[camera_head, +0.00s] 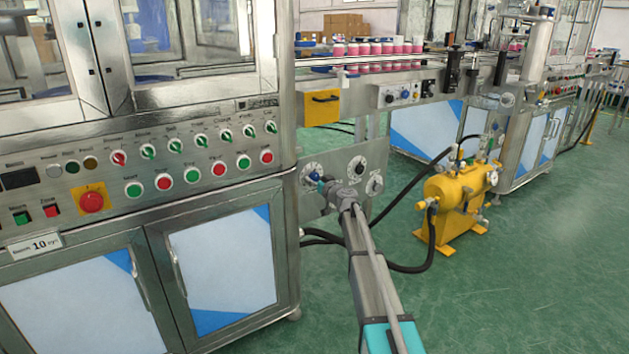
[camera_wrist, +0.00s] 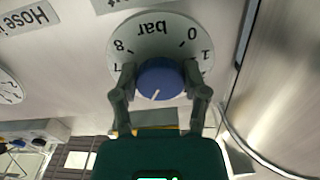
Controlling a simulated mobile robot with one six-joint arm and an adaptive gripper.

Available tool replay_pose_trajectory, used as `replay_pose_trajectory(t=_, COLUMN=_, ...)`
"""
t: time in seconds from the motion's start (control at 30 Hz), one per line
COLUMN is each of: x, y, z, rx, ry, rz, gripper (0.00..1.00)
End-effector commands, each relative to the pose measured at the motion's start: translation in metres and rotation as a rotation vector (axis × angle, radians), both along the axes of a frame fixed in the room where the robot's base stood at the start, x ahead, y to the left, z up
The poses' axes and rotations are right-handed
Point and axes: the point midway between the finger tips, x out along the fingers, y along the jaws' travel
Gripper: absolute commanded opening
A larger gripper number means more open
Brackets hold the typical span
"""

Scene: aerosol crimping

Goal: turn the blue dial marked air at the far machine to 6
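A blue dial (camera_wrist: 160,80) with a white pointer line sits on a round white scale plate (camera_wrist: 150,38) marked bar, upside down in the wrist view. The numbers 0, 1, 7 and 8 show; the rest are hidden by the dial and my gripper. The pointer line slants toward the bottom of the picture. My gripper (camera_wrist: 160,78) has one finger on each side of the dial, seemingly touching it. In the head view my gripper (camera_head: 325,184) is at the blue dial (camera_head: 313,176) on a steel side panel. The word air is not readable.
A black dial (camera_head: 357,168) and a smaller knob (camera_head: 375,185) sit right of the blue one. A yellow tank (camera_head: 455,200) with black hoses stands on the green floor to the right. The near cabinet (camera_head: 150,190) with several buttons is at left.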

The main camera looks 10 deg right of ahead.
Motion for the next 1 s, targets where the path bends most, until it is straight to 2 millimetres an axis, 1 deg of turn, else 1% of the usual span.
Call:
replay_pose_trajectory(t=0.03, x=0.0002, y=0.0003, z=0.0, rx=0.0, ry=0.0, rz=0.001, gripper=0.32)
replay_pose_trajectory(t=0.13, x=0.0003, y=0.0003, z=0.0, rx=0.0, ry=0.0, rz=0.001, gripper=0.13)
replay_pose_trajectory(t=0.17, x=0.0003, y=0.0003, z=0.0, rx=0.0, ry=0.0, rz=0.001, gripper=0.1)
replay_pose_trajectory(t=0.37, x=0.0004, y=0.0006, z=0.0, rx=0.011, ry=0.005, rz=0.001, gripper=0.1)
replay_pose_trajectory(t=0.57, x=0.0003, y=0.0009, z=0.0002, rx=0.062, ry=0.026, rz=0.001, gripper=0.1)
replay_pose_trajectory(t=0.77, x=0.0002, y=0.0014, z=0.0003, rx=0.167, ry=0.071, rz=0.001, gripper=0.1)
replay_pose_trajectory(t=1.0, x=0.0, y=0.0019, z=0.0006, rx=0.332, ry=0.142, rz=0.001, gripper=0.1)
